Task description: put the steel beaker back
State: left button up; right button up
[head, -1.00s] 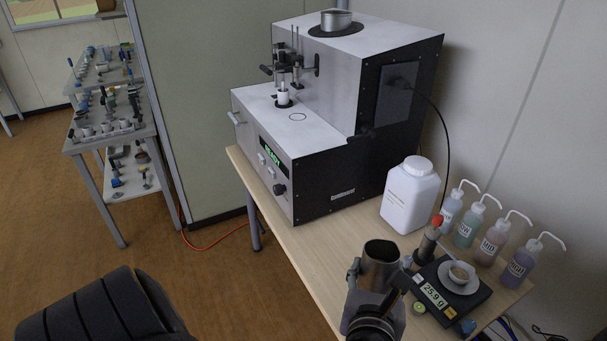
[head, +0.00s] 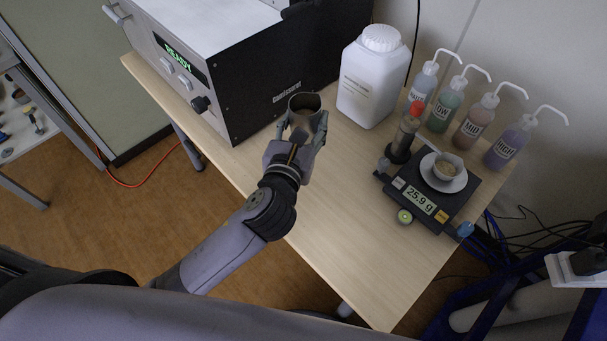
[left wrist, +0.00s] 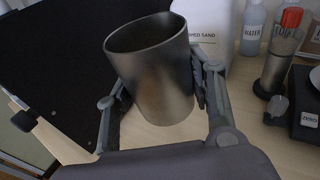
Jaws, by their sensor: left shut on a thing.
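The steel beaker (head: 304,104) is an open-topped metal cup. My left gripper (head: 302,135) is shut on it, near the front right corner of the analyser. In the left wrist view the beaker (left wrist: 152,75) stands between the two fingers (left wrist: 160,105), slightly tilted in the picture, its mouth open at the top. I cannot tell whether its base touches the table. My right gripper is not in view.
The analyser (head: 240,75) shows READY. A white sand bottle (head: 368,85), a red-topped tube (head: 407,130), a scale reading 25.9 g (head: 420,200) with a small cup (head: 447,167), and several wash bottles (head: 505,143) stand to the right. The table's front (head: 350,235) is clear.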

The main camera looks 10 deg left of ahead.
pick_arm(q)
jog(key=f+b, duration=0.1)
jog(key=f, duration=0.5)
jog(key=f+b, duration=0.2)
jog(key=f, duration=0.4)
jog(key=shift+w+f+b, duration=0.2)
jog(key=shift+f+b, duration=0.05)
jog(key=shift+b, duration=0.05)
jog(key=shift+f, duration=0.2)
notch_tip(320, 180, down, 4)
jog(key=shift+r+b, duration=0.2)
jog(key=shift+b, duration=0.7)
jog(key=shift+f, duration=0.35)
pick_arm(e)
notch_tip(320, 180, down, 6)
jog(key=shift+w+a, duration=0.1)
pick_arm(q)
jog(key=shift+f, duration=0.15)
jog(key=o, duration=1.3)
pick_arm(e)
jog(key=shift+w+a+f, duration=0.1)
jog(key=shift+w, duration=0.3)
